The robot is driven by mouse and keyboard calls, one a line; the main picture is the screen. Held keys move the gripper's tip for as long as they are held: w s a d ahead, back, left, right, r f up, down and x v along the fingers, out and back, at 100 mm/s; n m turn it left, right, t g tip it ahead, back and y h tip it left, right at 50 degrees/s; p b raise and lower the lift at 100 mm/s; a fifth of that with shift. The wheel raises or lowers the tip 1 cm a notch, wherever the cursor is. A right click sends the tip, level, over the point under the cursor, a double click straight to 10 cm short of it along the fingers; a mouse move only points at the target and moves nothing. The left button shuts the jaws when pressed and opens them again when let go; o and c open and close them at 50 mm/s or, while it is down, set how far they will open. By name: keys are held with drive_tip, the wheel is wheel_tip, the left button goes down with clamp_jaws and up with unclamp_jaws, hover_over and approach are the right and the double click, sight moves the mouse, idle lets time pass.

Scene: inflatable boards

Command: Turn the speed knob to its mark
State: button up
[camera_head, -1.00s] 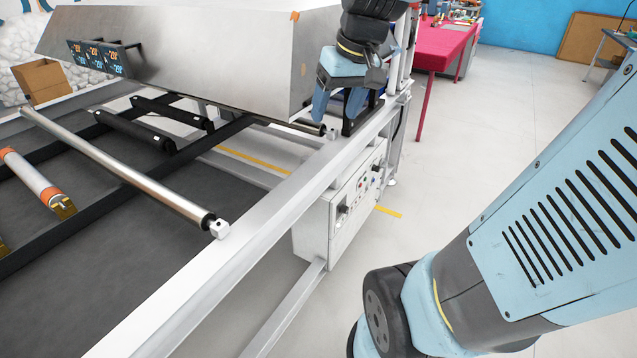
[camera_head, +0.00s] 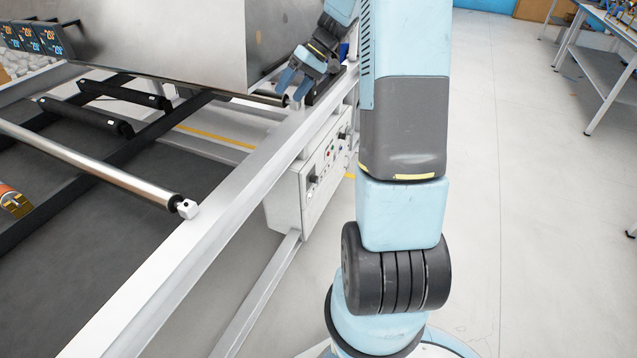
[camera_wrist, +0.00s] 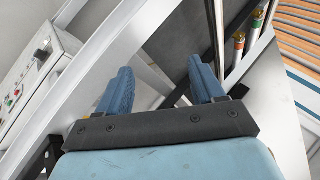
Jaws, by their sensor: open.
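A pale control box (camera_head: 288,200) hangs under the machine's white side rail. Its front panel carries two dark knobs, a nearer one (camera_head: 312,180) and a farther one (camera_head: 342,136), with small coloured buttons between them. I cannot tell which is the speed knob, and its mark is too small to see. In the wrist view the panel (camera_wrist: 25,85) is at the left edge, with one dark knob (camera_wrist: 42,53) in sight. My gripper (camera_head: 291,88) is open and empty above the rail, beyond and above the box. The wrist view shows its two blue fingers apart (camera_wrist: 160,66), touching no knob.
The white rail (camera_head: 225,205) runs between the rollers and the control box. A large metal housing (camera_head: 160,45) stands close left of my gripper. A steel roller (camera_head: 90,165) lies at left. The floor (camera_head: 520,200) right of my arm is clear; a grey workbench (camera_head: 605,75) stands farther right.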

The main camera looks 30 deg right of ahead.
drive_tip(key=w+d+f+t+y, duration=0.1)
drive_tip(key=w+d+f+y, duration=0.15)
drive_tip(key=d+f, duration=0.4)
drive_tip(key=w+d+f+t+y, duration=0.1)
drive_tip(key=w+d+f+t, duration=0.15)
drive_tip(key=f, duration=0.75)
drive_tip(key=w+d+f+t+y, duration=0.1)
drive_tip(key=w+d+f+y, duration=0.1)
drive_tip(key=w+d+f, duration=0.45)
drive_tip(key=s+d+f+m+t, duration=0.1)
drive_tip(key=s+d+f+t, duration=0.15)
drive_tip(key=f, duration=0.55)
drive_tip(key=s+d+f+m+t, duration=0.1)
drive_tip(key=d+f+t, duration=0.15)
drive_tip(key=f, duration=0.55)
drive_tip(key=m+t+h, duration=0.2)
drive_tip(key=t, duration=0.2)
approach(317, 180)
drive_tip(key=x, duration=0.8)
drive_tip(key=shift+w+a+f, duration=0.15)
drive_tip(key=shift+w+a, duration=0.05)
drive_tip(key=shift+w, duration=0.1)
drive_tip(key=shift+c, duration=0.3)
